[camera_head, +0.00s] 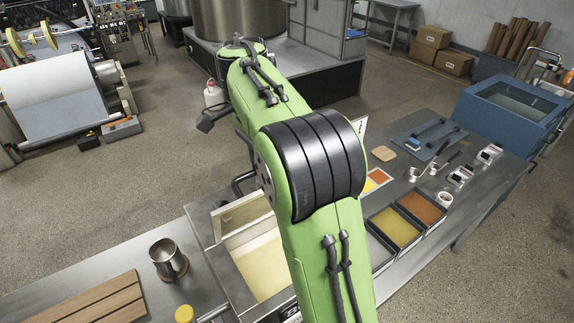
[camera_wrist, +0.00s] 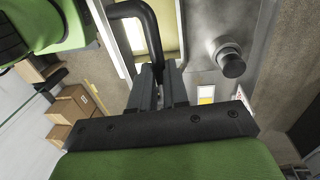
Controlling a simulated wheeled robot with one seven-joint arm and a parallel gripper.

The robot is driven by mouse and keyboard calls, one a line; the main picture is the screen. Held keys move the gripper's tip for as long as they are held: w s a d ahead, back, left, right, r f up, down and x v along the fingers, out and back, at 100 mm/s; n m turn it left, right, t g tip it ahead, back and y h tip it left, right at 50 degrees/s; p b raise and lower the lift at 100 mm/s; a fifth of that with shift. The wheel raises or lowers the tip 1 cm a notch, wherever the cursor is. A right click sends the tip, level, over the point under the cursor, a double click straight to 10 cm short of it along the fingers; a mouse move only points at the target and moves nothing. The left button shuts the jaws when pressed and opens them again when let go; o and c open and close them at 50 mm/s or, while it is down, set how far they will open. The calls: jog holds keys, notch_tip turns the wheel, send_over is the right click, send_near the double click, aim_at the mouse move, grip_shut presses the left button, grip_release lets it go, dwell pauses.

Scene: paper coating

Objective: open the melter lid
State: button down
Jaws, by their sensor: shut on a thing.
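The melter (camera_head: 216,258) is a metal box set in the bench, with pale yellow material (camera_head: 262,268) showing inside. Its lid (camera_head: 243,215) stands raised along the far side of the opening, tilted, with a yellowish face. Part of the melter and lid is hidden behind my green arm in the head view. A black bar handle (camera_wrist: 132,10) shows in the wrist view. My gripper (camera_wrist: 158,75) is shut on the lower end of this handle.
A metal cup (camera_head: 166,258) and a wooden board (camera_head: 92,300) are on the bench left of the melter. Trays of yellow and orange material (camera_head: 395,228) are to the right. A dark round knob (camera_wrist: 232,64) is near my gripper in the wrist view.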

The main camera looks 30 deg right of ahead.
jog(key=shift+w+a+f+g+p, duration=0.2)
jog(key=shift+w+g, duration=0.35)
jog(key=shift+w, duration=0.45)
jog(key=shift+w+d+f+g+p, duration=0.1)
jog(key=shift+w+g+p, duration=0.2)
jog(key=shift+w+g, duration=0.5)
jog(key=shift+w+t, duration=0.2)
jog(key=shift+t, duration=0.05)
jog(key=c, duration=1.4)
grip_release()
jog(key=shift+o, duration=1.4)
jog(key=shift+w, duration=0.3)
jog(key=shift+s+r, duration=0.1)
jog(key=shift+s, duration=0.05)
